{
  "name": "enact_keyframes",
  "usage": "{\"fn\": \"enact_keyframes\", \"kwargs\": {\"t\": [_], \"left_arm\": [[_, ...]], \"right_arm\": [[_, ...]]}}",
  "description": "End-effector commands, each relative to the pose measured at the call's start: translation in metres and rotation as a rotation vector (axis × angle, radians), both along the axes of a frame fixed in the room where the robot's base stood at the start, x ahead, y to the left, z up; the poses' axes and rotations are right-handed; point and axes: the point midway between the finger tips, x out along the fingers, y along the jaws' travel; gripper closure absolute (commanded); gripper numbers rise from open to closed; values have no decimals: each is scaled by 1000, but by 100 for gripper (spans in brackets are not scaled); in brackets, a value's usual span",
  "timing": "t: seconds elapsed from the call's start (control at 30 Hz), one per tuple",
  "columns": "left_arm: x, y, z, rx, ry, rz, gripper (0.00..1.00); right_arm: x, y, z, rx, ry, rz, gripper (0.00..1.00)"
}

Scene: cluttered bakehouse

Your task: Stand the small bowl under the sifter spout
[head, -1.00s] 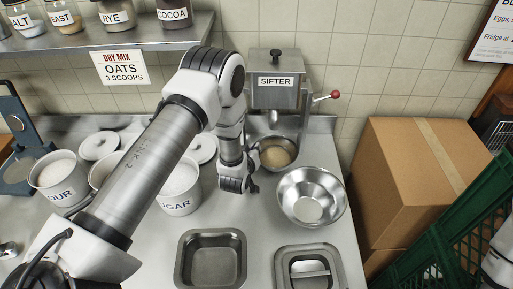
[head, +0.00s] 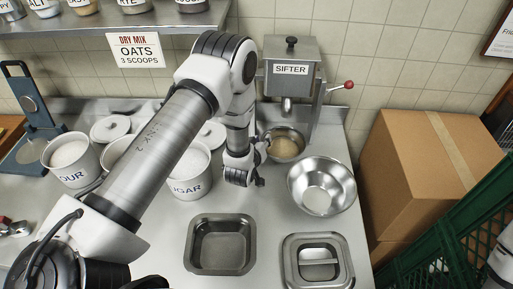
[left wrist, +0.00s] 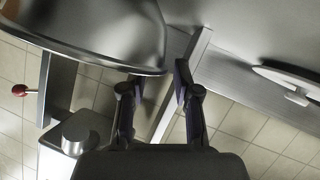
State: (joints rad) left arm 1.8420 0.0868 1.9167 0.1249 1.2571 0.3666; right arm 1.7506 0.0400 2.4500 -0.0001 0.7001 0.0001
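The small steel bowl (head: 286,146) stands on the counter below the sifter spout (head: 287,106), with something beige inside it. The sifter (head: 290,75) is a grey box with a red-knobbed lever. My left gripper (head: 259,165) is at the bowl's left front side. In the left wrist view, which is upside down, its two fingers (left wrist: 158,88) are apart. The bowl's rim (left wrist: 150,70) reaches into the space between them, close to one finger; contact is unclear. The spout (left wrist: 75,132) shows beyond the bowl there. My right gripper is out of view.
A larger empty steel bowl (head: 321,186) stands right of the small bowl. The sugar canister (head: 188,172) is close left of my gripper. A cardboard box (head: 430,165) and green crate (head: 450,245) are at right.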

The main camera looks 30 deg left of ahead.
Motion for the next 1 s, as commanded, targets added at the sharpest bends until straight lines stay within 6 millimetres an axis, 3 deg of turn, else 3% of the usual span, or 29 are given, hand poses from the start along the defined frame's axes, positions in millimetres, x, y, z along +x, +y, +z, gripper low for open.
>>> {"fn": "enact_keyframes", "kwargs": {"t": [0.2, 0.4, 1.0], "left_arm": [[-53, -11, 17, -1, 3, 0, 69], [-86, -18, 33, 0, 1, 0, 69], [-92, -19, 38, 0, 0, 0, 69]], "right_arm": [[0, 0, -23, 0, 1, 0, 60], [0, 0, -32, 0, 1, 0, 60], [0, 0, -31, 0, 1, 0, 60]]}}
